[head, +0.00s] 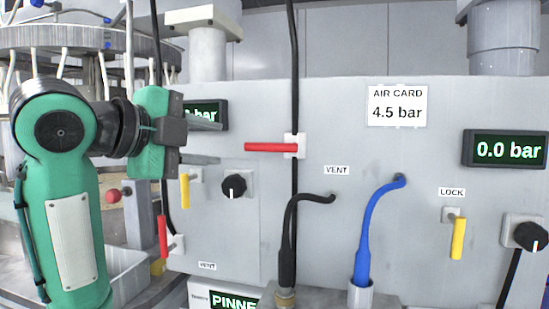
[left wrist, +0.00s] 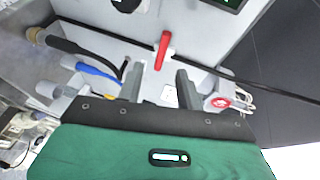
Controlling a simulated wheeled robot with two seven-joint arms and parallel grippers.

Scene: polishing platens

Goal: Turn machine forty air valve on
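A red lever handle (head: 268,147) lies level, pointing left from a white valve mount (head: 295,146) on the black vertical line of the grey panel. The red handle (left wrist: 163,48) also shows in the left wrist view, ahead of the fingers and roughly between them. My left gripper (head: 220,142) is open and empty, its two fingers pointing right, just left of the lever's free end in the picture. In the left wrist view its fingers (left wrist: 160,80) stand apart. A second red lever (head: 163,236) hangs down at lower left. My right gripper is not in view.
The air card (head: 397,106) reads 4.5 bar; the right display (head: 505,149) reads 0.0 bar. Yellow levers (head: 458,238) (head: 185,191), black knobs (head: 234,186) (head: 530,236), a black hose (head: 290,230) and a blue hose (head: 368,230) stand out from the panel.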

